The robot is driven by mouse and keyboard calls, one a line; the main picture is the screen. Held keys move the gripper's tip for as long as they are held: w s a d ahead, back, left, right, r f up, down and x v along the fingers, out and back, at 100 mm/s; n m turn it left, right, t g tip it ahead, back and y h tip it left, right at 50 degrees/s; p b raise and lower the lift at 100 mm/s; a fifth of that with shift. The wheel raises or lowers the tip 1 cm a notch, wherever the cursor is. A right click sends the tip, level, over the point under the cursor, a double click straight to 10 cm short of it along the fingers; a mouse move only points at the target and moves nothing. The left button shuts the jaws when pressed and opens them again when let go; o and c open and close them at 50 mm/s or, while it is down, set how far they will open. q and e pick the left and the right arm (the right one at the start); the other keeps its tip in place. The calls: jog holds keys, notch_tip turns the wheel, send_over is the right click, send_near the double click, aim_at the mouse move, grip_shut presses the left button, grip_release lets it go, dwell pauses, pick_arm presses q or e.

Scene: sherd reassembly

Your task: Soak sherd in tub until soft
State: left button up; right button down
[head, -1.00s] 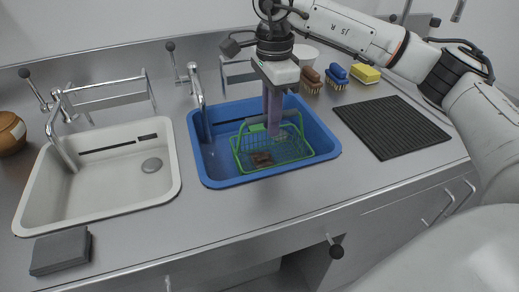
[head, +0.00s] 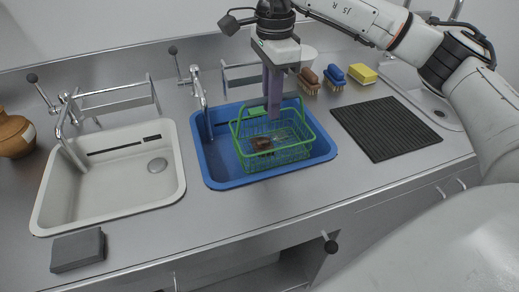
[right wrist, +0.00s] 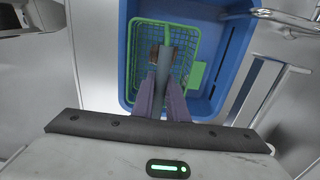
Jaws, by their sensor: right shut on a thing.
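The brown sherd (head: 262,143) lies in the green wire basket (head: 290,152), inside the blue tub (head: 213,168). It also shows as a brown patch in the right wrist view (right wrist: 153,53), partly hidden by my fingers. My right gripper (head: 274,116) points straight down and is shut on the basket's handle, with the basket hanging below it. The basket shows in the right wrist view (right wrist: 183,45), its rim inside the tub's walls (right wrist: 229,70). I cannot tell the water level in the tub or whether the sherd is wet. My left gripper is out of view.
A pale sink (head: 107,205) is to the left, with a dark grey block (head: 77,250) in front. A tap (head: 198,88) stands behind the tub. Brushes (head: 334,76), a yellow sponge (head: 363,73) and a black ribbed mat (head: 385,128) are to the right.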

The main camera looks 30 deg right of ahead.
notch_tip(320, 180, up, 2)
jog(key=shift+p, duration=0.6)
jog(key=shift+r+p, duration=0.6)
jog(key=shift+r, duration=0.15)
jog(key=shift+r+p, duration=0.5)
jog(key=shift+r, duration=0.2)
dwell(0.5)
jog(key=shift+r+p, duration=2.1)
jog(key=shift+r, duration=0.45)
jog(key=shift+f, duration=0.1)
